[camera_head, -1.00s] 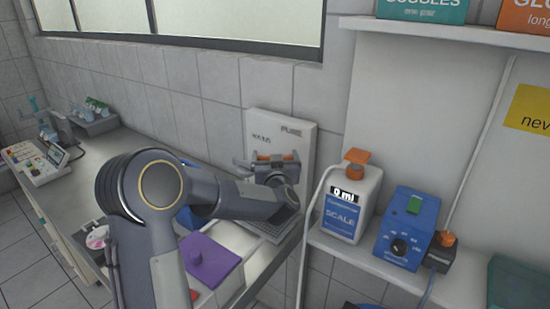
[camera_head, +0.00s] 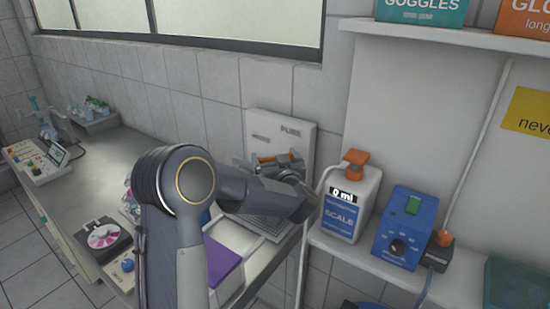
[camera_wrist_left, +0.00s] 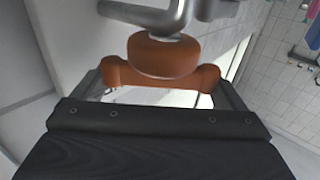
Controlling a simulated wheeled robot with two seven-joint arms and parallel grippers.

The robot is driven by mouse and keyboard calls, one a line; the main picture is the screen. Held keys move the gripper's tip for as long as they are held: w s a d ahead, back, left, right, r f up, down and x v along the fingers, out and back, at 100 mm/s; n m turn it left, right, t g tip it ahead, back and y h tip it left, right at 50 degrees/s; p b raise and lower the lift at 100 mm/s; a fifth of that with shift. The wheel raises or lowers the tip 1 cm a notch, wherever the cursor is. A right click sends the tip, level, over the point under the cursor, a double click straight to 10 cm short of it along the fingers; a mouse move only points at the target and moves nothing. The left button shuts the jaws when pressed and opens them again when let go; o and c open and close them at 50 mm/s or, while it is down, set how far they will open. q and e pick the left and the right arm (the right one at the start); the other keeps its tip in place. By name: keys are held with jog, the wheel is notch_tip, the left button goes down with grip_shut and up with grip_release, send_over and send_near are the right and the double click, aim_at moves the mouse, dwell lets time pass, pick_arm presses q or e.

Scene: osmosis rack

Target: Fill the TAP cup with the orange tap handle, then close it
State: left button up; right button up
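The orange tap handle (camera_head: 265,158) is partly hidden behind my left gripper in the head view, in front of the white panel marked PURE (camera_head: 292,132). In the left wrist view the orange handle (camera_wrist_left: 160,78) fills the space ahead, with a round knob and a grey metal spout above it. My left gripper (camera_wrist_left: 162,90) has its fingers wide apart, one at each end of the handle; whether they touch it is hard to tell. Below the panel is a grey drip grille (camera_head: 258,223). I cannot make out the TAP cup. My right gripper is not in view.
A white SCALE bottle (camera_head: 346,213) with an orange cap and a 0 ml display stands right of the panel, beside a blue device (camera_head: 405,228). A purple-lidded box (camera_head: 222,262) and a black disc holder (camera_head: 103,240) are on the bench. The bench at left centre is clear.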

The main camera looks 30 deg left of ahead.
pick_arm(q)
jog(key=shift+o, duration=0.4)
jog(key=shift+s+d, duration=0.15)
jog(key=shift+d, duration=0.05)
pick_arm(e)
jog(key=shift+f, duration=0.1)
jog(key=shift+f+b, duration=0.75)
jog(key=shift+b, duration=0.1)
pick_arm(q)
jog(key=v, duration=0.7)
jog(key=shift+s, duration=0.15)
jog(key=shift+d, duration=0.1)
